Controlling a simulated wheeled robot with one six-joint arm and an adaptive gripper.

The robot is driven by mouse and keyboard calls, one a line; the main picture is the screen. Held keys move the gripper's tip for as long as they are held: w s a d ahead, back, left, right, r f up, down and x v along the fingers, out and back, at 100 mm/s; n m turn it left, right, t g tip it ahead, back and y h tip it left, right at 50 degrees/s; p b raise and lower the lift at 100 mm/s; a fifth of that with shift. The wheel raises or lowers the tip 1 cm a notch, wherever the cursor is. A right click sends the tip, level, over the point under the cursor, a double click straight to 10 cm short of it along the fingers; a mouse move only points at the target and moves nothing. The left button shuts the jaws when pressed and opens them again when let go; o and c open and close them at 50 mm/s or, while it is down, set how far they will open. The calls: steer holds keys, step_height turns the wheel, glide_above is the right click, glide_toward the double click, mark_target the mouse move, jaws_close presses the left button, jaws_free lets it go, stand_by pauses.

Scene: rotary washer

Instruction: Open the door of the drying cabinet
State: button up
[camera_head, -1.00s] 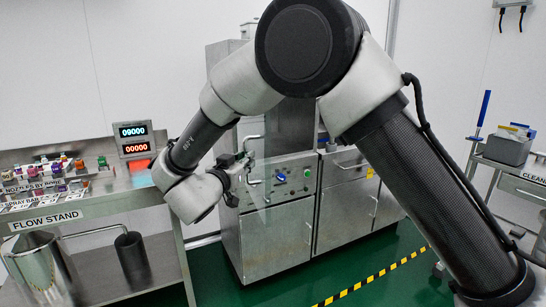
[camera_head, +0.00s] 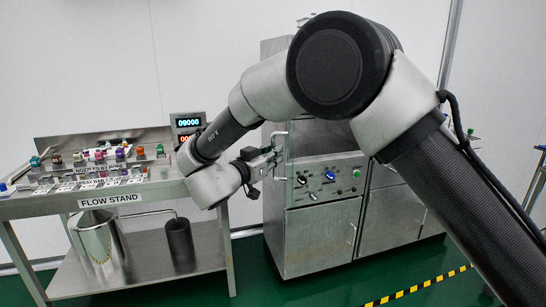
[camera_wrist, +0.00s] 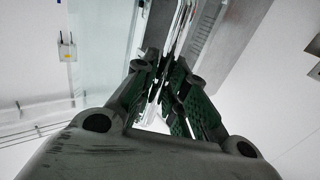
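The drying cabinet (camera_head: 319,236) is a steel cabinet right of centre in the head view, with a knob panel on its front. An upright bar handle (camera_head: 279,136) is at the left of its clear door, whose exact angle I cannot tell. My gripper (camera_head: 270,158) is at this handle, reaching in from the left. In the wrist view the shiny handle bar (camera_wrist: 182,28) runs between the green-padded fingers of my gripper (camera_wrist: 172,95). The fingers look closed around the bar. My arm hides part of the cabinet's upper front.
The flow stand (camera_head: 150,198) is on the left, close to my forearm, with small nozzles on top and a steel pot (camera_head: 101,243) below. A yellow-black floor stripe (camera_head: 420,290) lies at the lower right. Green floor is clear before the cabinet.

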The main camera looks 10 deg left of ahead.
steer(key=o, duration=0.3)
steer(key=shift+d, duration=0.1)
steer(key=v, duration=1.2)
